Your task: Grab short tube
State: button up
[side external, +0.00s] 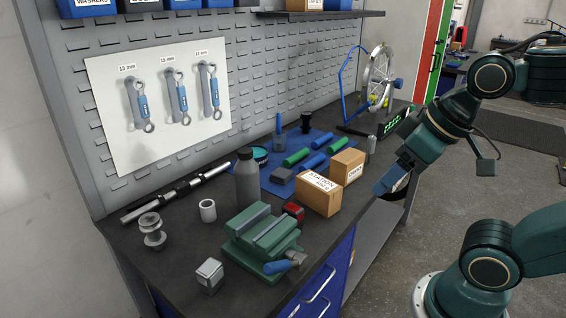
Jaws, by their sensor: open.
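A short, light grey tube (207,210) stands upright on the dark bench top, its open end up. It is left of the grey bottle and behind the green vise. My gripper (384,186) is at the bench's right edge, right of the cardboard boxes and well apart from the tube. It is open; its fingertips are small in this view. I see nothing between its fingers.
Between gripper and tube stand two cardboard boxes (318,193), a red block (293,211), the green vise (262,237) and a grey bottle (247,180). A metal rod (175,193) lies behind the tube. A metal spool-like part (151,231) and a metal cube (209,275) stand nearby.

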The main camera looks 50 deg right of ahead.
jog(key=w+a+r+n, duration=0.15)
jog(key=w+r, duration=0.25)
jog(key=w, duration=0.7)
jog(key=n+g+y, duration=0.2)
jog(key=n+g, duration=0.1)
jog(key=n, duration=0.2)
send_over(208, 204)
jog(key=s+d, duration=0.2)
jog(key=s, duration=0.1)
notch_tip(208, 204, down, 14)
jog(key=shift+w+f, duration=0.1)
jog(key=shift+f, duration=0.1)
jog(key=shift+f, duration=0.1)
jog(key=shift+x, duration=4.2)
